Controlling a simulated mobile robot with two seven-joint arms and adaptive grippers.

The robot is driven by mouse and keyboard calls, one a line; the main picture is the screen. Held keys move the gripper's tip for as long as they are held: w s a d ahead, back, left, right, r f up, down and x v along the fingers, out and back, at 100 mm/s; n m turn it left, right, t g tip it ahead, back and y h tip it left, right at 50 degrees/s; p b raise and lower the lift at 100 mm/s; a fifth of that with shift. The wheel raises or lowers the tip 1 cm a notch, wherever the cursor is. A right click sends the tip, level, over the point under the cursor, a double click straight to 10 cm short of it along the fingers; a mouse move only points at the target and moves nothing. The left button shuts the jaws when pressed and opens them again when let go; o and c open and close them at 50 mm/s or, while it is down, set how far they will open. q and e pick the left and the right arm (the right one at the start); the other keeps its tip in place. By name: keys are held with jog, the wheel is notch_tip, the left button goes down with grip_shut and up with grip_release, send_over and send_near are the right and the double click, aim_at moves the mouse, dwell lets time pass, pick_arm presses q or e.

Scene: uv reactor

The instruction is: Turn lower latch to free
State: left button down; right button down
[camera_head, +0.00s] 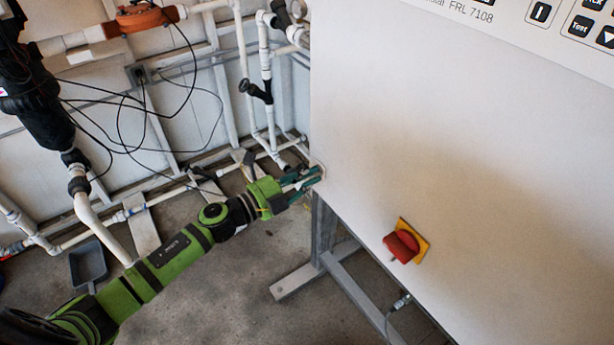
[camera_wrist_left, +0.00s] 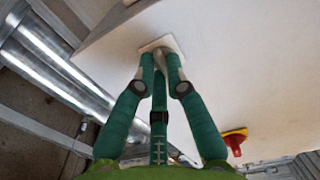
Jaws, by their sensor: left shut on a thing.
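My left gripper (camera_head: 306,181) is at the lower left edge of the large white cabinet front (camera_head: 430,150). In the left wrist view its green fingers (camera_wrist_left: 164,68) are shut on the small light-coloured latch (camera_wrist_left: 158,44), which sits on the cabinet face near its edge. The fingers cover most of the latch, so its turn angle is hard to tell. In the head view the latch is mostly hidden by the fingertips. My right gripper is in neither view.
A red knob (camera_head: 402,246) on a yellow plate sits low on the cabinet and also shows in the left wrist view (camera_wrist_left: 234,141). A grey metal stand (camera_head: 325,240) supports the cabinet. White pipes (camera_head: 100,235) and black cables run along the wall at left. A grey dustpan (camera_head: 88,264) lies on the floor.

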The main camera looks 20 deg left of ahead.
pick_arm(q)
jog(key=c, duration=1.3)
grip_release()
jog(key=shift+s, duration=0.1)
jog(key=shift+s+a, duration=0.25)
jog(key=v, duration=1.1)
jog(key=shift+s+a, duration=0.1)
